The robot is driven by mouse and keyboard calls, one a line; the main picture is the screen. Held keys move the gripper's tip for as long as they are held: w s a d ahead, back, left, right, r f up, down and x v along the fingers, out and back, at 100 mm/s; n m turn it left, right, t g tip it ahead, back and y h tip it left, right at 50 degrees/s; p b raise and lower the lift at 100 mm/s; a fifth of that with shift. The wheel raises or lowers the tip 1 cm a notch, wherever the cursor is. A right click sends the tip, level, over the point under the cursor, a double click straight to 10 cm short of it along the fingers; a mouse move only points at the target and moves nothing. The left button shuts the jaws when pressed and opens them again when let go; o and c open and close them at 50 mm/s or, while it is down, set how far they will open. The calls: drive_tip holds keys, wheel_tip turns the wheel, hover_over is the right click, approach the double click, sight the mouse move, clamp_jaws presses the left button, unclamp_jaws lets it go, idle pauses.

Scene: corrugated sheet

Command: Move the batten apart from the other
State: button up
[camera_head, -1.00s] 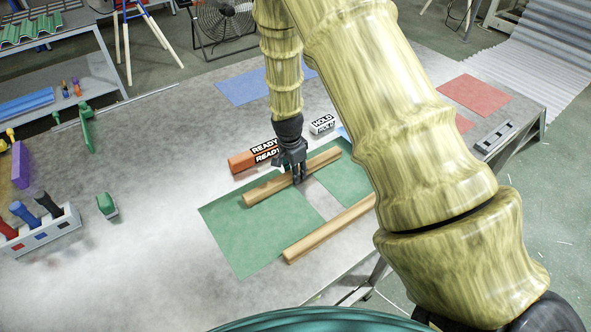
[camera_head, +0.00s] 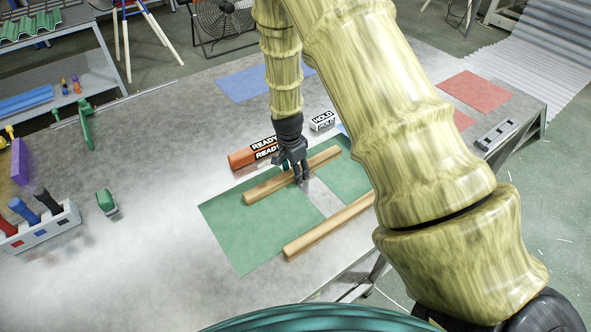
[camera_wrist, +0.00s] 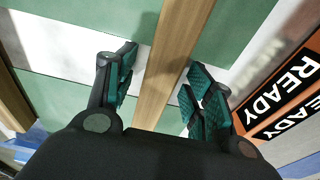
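Two long wooden battens lie roughly parallel on the table, with a clear gap between them. The far batten (camera_head: 268,188) lies across two green mats and the pale strip between them; the near batten (camera_head: 318,233) lies along the mats' front side, partly hidden by my arm. My gripper (camera_head: 302,178) points down at the far batten. In the wrist view its fingers are open on either side of this batten (camera_wrist: 172,52), with visible gaps on both sides. The near batten (camera_wrist: 12,102) shows at the left edge there.
An orange READY block (camera_head: 243,160) and a white HOLD block (camera_head: 322,122) stand just behind the far batten. Green mats (camera_head: 240,240) lie beneath. A blue mat (camera_head: 243,88) and red mat (camera_head: 475,92) lie farther off. A tool holder (camera_head: 45,232) stands at left.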

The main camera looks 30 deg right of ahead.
drive_tip(key=shift+r, duration=0.1)
wheel_tip(320, 180, up, 12)
drive_tip(key=a, duration=0.1)
drive_tip(key=shift+s+a+f, duration=0.15)
drive_tip(key=shift+a+f, duration=0.05)
idle(0.5)
drive_tip(key=shift+r, duration=0.1)
idle(0.4)
